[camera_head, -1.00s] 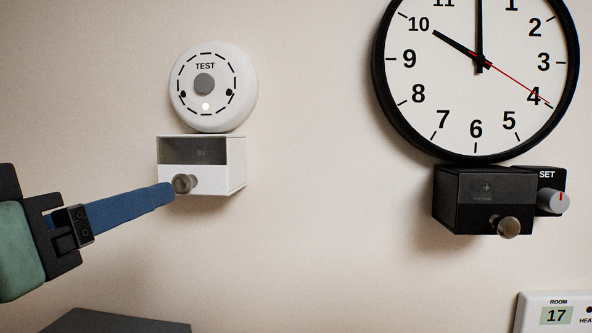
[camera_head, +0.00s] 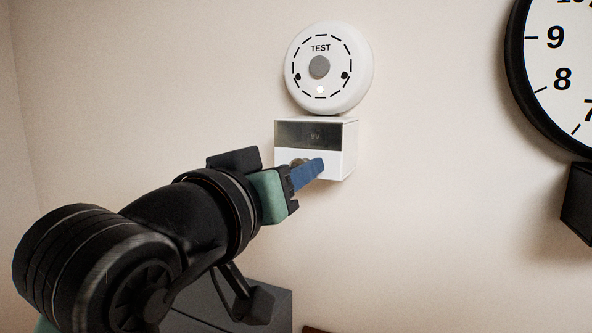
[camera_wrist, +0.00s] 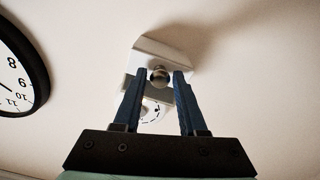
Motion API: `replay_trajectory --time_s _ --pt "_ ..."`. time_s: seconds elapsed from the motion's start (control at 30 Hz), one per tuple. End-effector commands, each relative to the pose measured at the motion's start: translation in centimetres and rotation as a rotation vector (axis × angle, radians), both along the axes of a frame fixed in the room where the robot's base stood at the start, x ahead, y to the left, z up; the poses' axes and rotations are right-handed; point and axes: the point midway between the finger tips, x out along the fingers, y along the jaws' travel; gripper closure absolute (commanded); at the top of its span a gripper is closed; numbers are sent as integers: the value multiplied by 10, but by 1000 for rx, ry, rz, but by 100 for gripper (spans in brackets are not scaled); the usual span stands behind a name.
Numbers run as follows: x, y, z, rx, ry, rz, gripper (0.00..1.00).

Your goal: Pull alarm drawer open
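The white alarm drawer (camera_head: 338,172) hangs on the wall directly under the round white alarm marked TEST (camera_head: 347,90). It has a dark window strip and a round metal knob (camera_wrist: 160,75), and it looks closed. My gripper (camera_wrist: 160,73) has two blue fingers held apart, one on each side of the knob. In the wrist view the gaps to the knob are very small, and I cannot tell if either finger touches it. In the head view my gripper (camera_head: 318,168) reaches in from the left and partly hides the knob and drawer front.
A large wall clock (camera_head: 518,60) is at the right edge, with a black box (camera_head: 578,200) partly visible below it. A grey box-like surface (camera_head: 270,298) lies below my arm. The wall between drawer and clock is bare.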

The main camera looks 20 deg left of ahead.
Motion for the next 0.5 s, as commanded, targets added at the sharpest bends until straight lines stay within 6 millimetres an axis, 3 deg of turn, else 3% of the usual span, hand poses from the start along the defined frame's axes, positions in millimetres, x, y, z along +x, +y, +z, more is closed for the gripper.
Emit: replay_trajectory --time_s 0.03,0.2,0.5 --pt "0 0 0 0 0 0 70" --pt "0 0 0 0 0 0 100" --pt "0 0 0 0 -1 0 100"
